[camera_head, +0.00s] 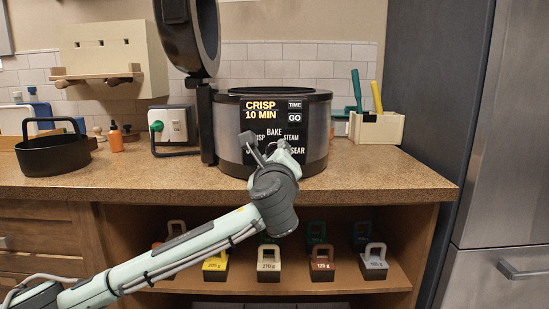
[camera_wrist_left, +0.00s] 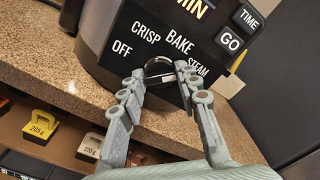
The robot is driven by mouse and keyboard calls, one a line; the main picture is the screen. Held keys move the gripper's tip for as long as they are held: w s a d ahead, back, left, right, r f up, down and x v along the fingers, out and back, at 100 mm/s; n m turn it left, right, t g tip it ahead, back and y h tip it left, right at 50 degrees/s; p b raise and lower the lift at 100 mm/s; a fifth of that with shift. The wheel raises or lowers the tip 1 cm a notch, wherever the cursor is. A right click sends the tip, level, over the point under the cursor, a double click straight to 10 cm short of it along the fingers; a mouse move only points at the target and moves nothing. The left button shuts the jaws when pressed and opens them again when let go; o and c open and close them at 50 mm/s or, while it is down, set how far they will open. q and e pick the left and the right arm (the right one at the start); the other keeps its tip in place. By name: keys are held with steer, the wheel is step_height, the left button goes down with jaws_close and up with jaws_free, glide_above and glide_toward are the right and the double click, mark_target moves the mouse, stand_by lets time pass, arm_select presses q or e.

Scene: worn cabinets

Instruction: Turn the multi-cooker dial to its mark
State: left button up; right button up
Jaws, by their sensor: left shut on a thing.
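The multi-cooker (camera_head: 318,128) stands on the counter with its lid (camera_head: 188,35) raised at the left. Its lit display (camera_head: 262,110) reads CRISP 10 MIN. The dial (camera_wrist_left: 159,69) is a dark, shiny knob low on the black front panel, with OFF, CRISP, BAKE and STEAM printed around it. My left gripper (camera_wrist_left: 160,78) is shut on the dial, one finger on each side. In the head view my left gripper (camera_head: 270,152) hides the dial and part of the lower labels. I cannot tell where the dial points. My right gripper is not in view.
A black pot (camera_head: 52,152), an orange bottle (camera_head: 116,138) and a white box with a green knob (camera_head: 173,126) stand to the left. A cream caddy (camera_head: 377,127) stands to the right. Several handled weights, one grey (camera_head: 374,264), sit on the shelf below. A fridge (camera_head: 500,150) bounds the right.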

arm_select(q)
steer(key=n, duration=0.8)
steer(key=shift+n, duration=0.4)
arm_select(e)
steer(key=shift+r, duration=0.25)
arm_select(q)
steer(key=o, duration=1.2)
steer(key=shift+c, duration=0.2)
steer(key=s, duration=1.2)
